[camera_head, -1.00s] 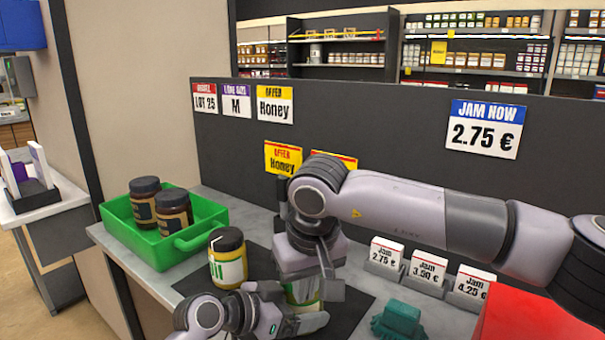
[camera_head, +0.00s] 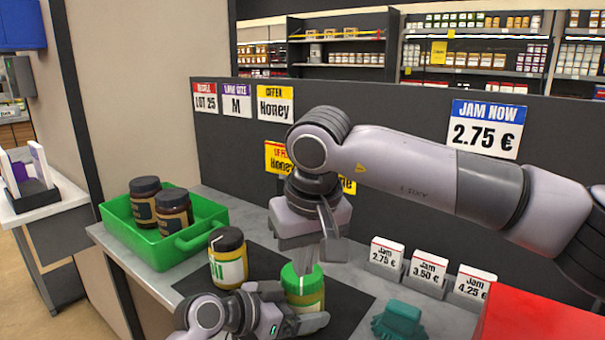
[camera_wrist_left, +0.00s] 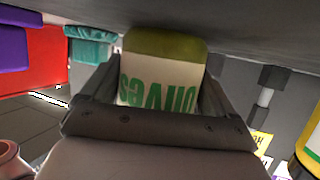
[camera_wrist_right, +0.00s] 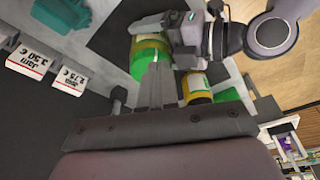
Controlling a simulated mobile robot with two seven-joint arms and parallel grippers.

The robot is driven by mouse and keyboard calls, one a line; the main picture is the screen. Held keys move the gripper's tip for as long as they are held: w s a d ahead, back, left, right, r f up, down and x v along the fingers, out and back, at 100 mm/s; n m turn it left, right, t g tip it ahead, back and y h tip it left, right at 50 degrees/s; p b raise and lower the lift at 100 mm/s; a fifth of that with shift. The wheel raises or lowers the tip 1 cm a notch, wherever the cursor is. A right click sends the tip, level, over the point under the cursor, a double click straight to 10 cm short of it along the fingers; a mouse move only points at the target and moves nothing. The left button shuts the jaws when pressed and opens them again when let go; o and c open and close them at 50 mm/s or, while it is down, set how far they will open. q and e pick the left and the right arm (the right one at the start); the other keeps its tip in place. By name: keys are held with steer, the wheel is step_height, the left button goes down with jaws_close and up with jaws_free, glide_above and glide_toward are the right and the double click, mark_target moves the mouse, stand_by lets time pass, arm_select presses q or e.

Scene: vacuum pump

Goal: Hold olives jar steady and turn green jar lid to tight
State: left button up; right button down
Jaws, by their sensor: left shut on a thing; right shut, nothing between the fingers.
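The olives jar with its green lid (camera_head: 301,279) stands upright on the dark mat. Its label reads "Olives" in the left wrist view (camera_wrist_left: 160,88). My left gripper (camera_head: 310,318) is shut on the jar body from the left, one finger on each side of it in the left wrist view. My right gripper (camera_head: 305,268) points down just above the green lid, fingers together with nothing between them. The lid also shows beside the fingers in the right wrist view (camera_wrist_right: 146,58). From these views I cannot tell whether the fingertips touch the lid.
A second jar with a dark lid (camera_head: 228,257) stands to the left on the mat (camera_head: 262,262). Behind it is a green crate (camera_head: 150,243) with two dark jars. Price cards (camera_head: 385,255), a teal object (camera_head: 399,322) and a red box (camera_head: 535,320) are to the right.

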steer(key=shift+r, duration=0.2)
steer(key=w+d+f, duration=0.2)
steer(key=d+f, duration=0.2)
steer(key=f, duration=0.2)
steer(key=shift+f, duration=0.15)
stand_by(0.6)
